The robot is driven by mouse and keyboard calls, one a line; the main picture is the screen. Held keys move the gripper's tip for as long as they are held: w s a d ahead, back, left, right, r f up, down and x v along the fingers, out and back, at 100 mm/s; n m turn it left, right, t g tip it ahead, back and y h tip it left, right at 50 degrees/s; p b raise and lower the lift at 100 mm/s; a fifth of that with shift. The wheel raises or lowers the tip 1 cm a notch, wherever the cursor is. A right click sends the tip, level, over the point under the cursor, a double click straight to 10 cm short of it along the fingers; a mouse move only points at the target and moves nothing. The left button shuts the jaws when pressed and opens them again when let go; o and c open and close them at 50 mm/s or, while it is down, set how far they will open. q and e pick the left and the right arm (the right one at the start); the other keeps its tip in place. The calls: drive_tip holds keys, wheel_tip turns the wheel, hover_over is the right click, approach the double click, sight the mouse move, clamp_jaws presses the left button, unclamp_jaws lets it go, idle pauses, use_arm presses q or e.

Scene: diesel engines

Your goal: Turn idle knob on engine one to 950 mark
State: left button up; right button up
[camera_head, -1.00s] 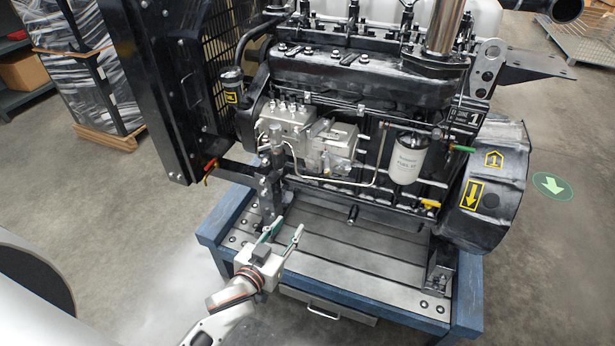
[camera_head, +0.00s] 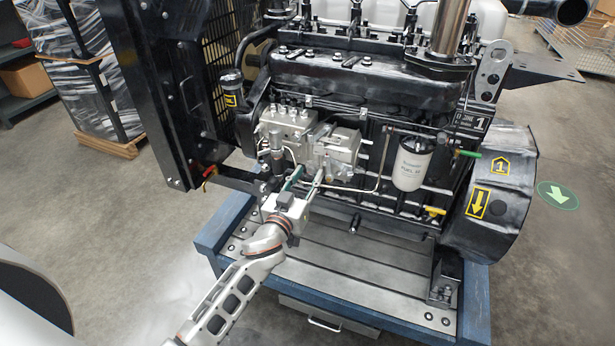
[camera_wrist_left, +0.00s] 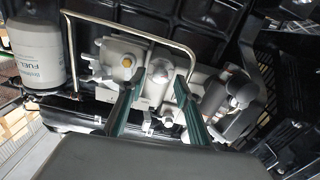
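Engine one (camera_head: 365,85) is a black diesel engine with a "1" plate (camera_head: 472,121), on a bench. Its silver fuel injection pump (camera_head: 338,145) is on the near side, and it also shows in the wrist view (camera_wrist_left: 145,52). I cannot make out the idle knob or a 950 mark for certain. My left gripper (camera_head: 307,177) is open, its two green-edged fingers apart and pointing at the pump's lower part. In the wrist view the fingers (camera_wrist_left: 157,100) flank a round silver part (camera_wrist_left: 160,71), with a yellow-capped fitting (camera_wrist_left: 127,63) left of it. Contact is unclear. My right gripper is not in view.
A blue-edged bench (camera_head: 350,270) holds the engine; its near deck is mostly clear. A thin metal pipe (camera_head: 378,165) curves near the pump. A white fuel filter (camera_head: 411,163) hangs to the right, with yellow (camera_head: 434,211) and green (camera_head: 467,153) handles beyond. A radiator frame (camera_head: 130,85) stands left.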

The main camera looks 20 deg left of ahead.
use_arm(q)
drive_tip(key=shift+w, duration=0.15)
clamp_jaws()
